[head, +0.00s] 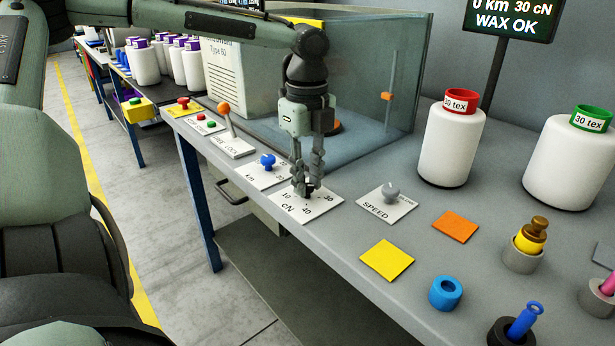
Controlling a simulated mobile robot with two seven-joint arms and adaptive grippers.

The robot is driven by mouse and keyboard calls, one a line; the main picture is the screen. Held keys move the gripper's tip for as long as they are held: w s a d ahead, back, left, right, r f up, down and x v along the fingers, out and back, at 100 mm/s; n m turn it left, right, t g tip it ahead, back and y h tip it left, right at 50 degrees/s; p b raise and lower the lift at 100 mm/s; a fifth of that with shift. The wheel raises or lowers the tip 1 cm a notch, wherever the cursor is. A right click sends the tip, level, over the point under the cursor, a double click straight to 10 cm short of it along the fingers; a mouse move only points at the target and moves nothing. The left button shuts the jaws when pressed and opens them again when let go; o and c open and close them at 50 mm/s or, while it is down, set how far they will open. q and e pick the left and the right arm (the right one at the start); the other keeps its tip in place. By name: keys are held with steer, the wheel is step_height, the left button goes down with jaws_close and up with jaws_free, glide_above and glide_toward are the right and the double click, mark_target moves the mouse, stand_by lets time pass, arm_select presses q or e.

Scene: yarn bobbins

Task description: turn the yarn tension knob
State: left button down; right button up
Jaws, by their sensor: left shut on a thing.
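The yarn tension knob (309,190) is a small dark knob on a white plate (294,209) marked cN with 10, 40 and 30. The plate lies near the front edge of the grey bench. My left gripper (308,187) points down over this plate, and its fingers are shut on the knob, hiding most of it. The knob's exact pointing direction is hidden by the fingers. A screen (510,15) at the top right reads 0 km, 30 cN and WAX OK. My right gripper is not in view.
A blue km knob (267,161) stands just left of the gripper, and a grey SPEED knob (390,191) to its right. An orange-tipped lever (225,112) is farther left. A clear-walled machine (365,90) stands behind. Large bobbins (450,145) stand at right.

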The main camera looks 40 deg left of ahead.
mark_target(307, 185)
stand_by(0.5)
arm_select(q)
steer(key=c, duration=1.3)
jaws_free()
steer(key=shift+c, duration=0.2)
steer(key=shift+r, duration=0.15)
step_height(307, 185, up, 12)
